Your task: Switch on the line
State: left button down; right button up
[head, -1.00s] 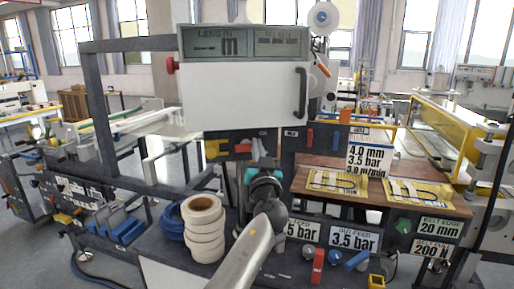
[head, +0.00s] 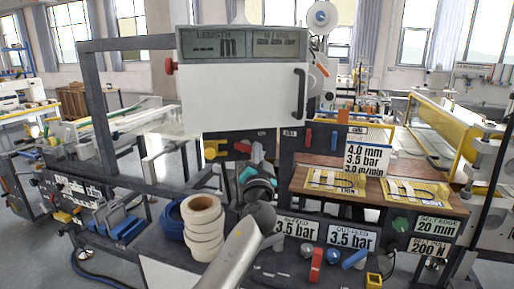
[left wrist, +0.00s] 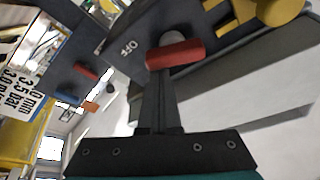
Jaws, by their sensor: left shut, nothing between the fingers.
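The line's panel carries a red switch handle (head: 242,147) beside a yellow handle (head: 212,150), under the white box. My left gripper (head: 257,156) is at the panel, shut and empty, just right of the red handle. In the left wrist view the closed fingers (left wrist: 160,78) end at the red handle (left wrist: 175,54); I cannot tell whether they touch it. The yellow handle (left wrist: 262,14) is at the top right there. The display (head: 246,43) on top reads "LENGTH" with dashes and "m". My right gripper is not in view.
A red knob (head: 170,66) sticks out left of the box. White rolls (head: 204,228) and blue coil (head: 172,220) stand on the lower shelf. Yellow-edged sheets (head: 335,182) lie on the brown board at right. Small red (head: 310,138) and blue levers (head: 334,140) are right of the gripper.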

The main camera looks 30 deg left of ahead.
pick_arm(q)
jog(key=shift+s+a+f+m+g+h+p, duration=0.25)
jog(key=shift+m+h+p, duration=0.4)
jog(key=shift+m+p, duration=1.05)
jog(key=shift+w+d+f+m+g+h+p, duration=0.1)
jog(key=shift+f+m+h+p, duration=0.4)
jog(key=shift+m+p, duration=1.15)
jog(key=shift+s+a+f+m+g+h+p, duration=0.15)
jog(key=shift+m+h+p, duration=0.6)
jog(key=shift+m+p, duration=0.9)
jog(key=shift+f+m, duration=0.1)
jog(key=shift+m, duration=0.8)
jog(key=shift+a+f, duration=0.1)
jog(key=shift+f, duration=0.05)
